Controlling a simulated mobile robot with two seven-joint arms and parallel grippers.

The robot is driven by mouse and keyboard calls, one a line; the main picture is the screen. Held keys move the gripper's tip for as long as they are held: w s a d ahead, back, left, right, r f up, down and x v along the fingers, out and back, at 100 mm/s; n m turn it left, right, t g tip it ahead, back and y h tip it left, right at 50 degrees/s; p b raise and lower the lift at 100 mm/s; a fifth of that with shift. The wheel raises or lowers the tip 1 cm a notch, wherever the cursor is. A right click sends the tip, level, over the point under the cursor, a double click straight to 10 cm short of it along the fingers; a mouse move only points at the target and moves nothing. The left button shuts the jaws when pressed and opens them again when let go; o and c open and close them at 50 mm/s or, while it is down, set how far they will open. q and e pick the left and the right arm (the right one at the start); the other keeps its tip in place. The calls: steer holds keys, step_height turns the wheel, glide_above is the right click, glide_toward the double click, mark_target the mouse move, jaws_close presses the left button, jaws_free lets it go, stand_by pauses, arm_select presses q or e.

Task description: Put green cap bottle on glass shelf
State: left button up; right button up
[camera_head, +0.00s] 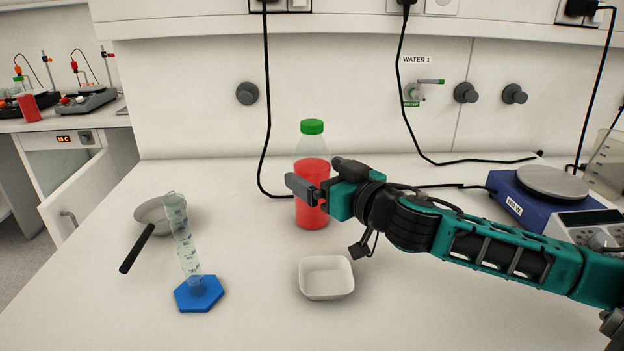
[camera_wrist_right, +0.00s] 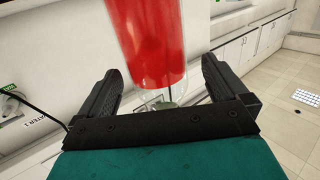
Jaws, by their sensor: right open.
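The green cap bottle (camera_head: 312,218) stands upright on the white bench, with red liquid below a clear neck and a green cap. My right gripper (camera_head: 308,188) is at the bottle's middle, coming in from the right, and one finger hides part of its front. In the right wrist view the bottle (camera_wrist_right: 150,35) appears upside down between the two spread fingers of the gripper (camera_wrist_right: 160,72). The gripper is open; whether a finger touches the bottle I cannot tell. My left gripper is not in view. I cannot make out the glass shelf in either view.
A white square dish (camera_head: 327,292) sits in front of the bottle, below my right arm. A graduated cylinder with a blue base (camera_head: 199,294) and a pan with a black handle (camera_head: 137,250) stand at left. Black cables hang behind.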

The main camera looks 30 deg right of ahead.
steer(key=w, duration=0.3)
steer(key=shift+w+r+p, duration=0.15)
steer(key=shift+r+p, duration=0.25)
steer(key=shift+w+f, duration=0.2)
steer(key=shift+w, duration=0.65)
steer(key=c, duration=1.5)
steer(key=shift+r, duration=0.15)
